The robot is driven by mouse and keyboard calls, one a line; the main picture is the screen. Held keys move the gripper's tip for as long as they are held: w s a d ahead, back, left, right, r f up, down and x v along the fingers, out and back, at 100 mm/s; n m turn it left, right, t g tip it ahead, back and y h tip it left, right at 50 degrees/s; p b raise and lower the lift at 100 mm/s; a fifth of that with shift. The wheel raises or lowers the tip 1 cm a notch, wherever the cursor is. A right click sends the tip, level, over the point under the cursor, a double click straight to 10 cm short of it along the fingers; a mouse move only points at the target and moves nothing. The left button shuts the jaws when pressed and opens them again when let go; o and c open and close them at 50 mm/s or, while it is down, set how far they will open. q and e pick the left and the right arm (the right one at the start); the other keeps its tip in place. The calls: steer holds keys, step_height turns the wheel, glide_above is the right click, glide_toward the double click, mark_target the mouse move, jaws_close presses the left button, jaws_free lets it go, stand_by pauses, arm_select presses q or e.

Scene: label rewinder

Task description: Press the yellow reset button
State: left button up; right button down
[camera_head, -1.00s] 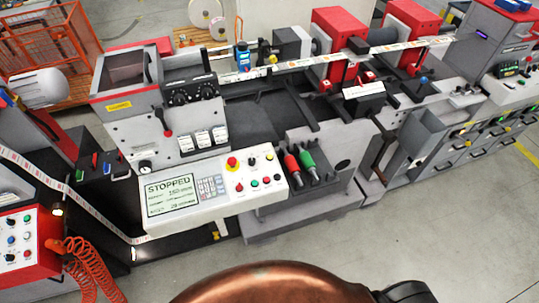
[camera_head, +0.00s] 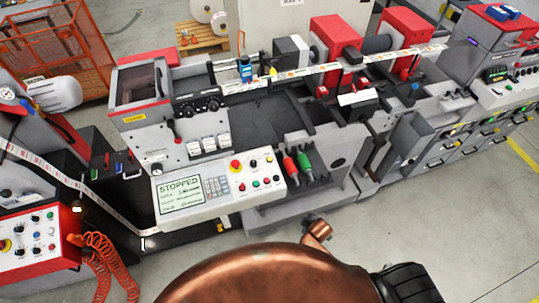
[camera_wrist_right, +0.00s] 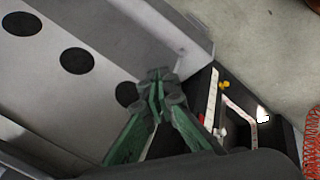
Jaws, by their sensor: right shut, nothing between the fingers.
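The control panel (camera_head: 210,212) juts from the front of the machine, with a lit screen (camera_head: 181,196) reading STOPPED, a keypad and several small buttons (camera_head: 256,184) at its right. A red mushroom button on a yellow base (camera_head: 235,166) stands at their upper left. Neither gripper shows in the head view.
Red and green-handled tools (camera_head: 297,162) stand right of the panel. A red control box (camera_head: 35,240) with coiled orange hoses is at the lower left. A grey panel with dark round holes (camera_wrist_right: 76,61) is near the right gripper. Open floor (camera_head: 440,230) lies at the right.

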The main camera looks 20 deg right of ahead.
mark_target(270, 159)
steer(key=w+a+r+n+t+p, duration=0.1)
steer(key=w+a+r+n+p, duration=0.15)
steer(key=r, duration=0.55)
steer(key=w+a+r+n+t+p, duration=0.1)
steer(key=w+r+p, duration=0.1)
steer(key=w+r, duration=0.35)
steer(key=w+a+r+n+p, duration=0.2)
steer(key=r, duration=0.8)
arm_select(q)
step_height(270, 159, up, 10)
steer(key=p, duration=0.2)
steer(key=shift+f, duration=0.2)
arm_select(e)
steer(key=w+a+r+n+t+y, duration=0.1)
steer(key=w+a+r+n+t, duration=0.2)
steer(key=w+r+n, duration=0.8)
steer(key=w+a+n, duration=0.1)
steer(key=w, duration=0.1)
steer(key=shift+w+y, duration=0.3)
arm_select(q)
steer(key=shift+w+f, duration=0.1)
arm_select(e)
steer(key=shift+f, duration=0.15)
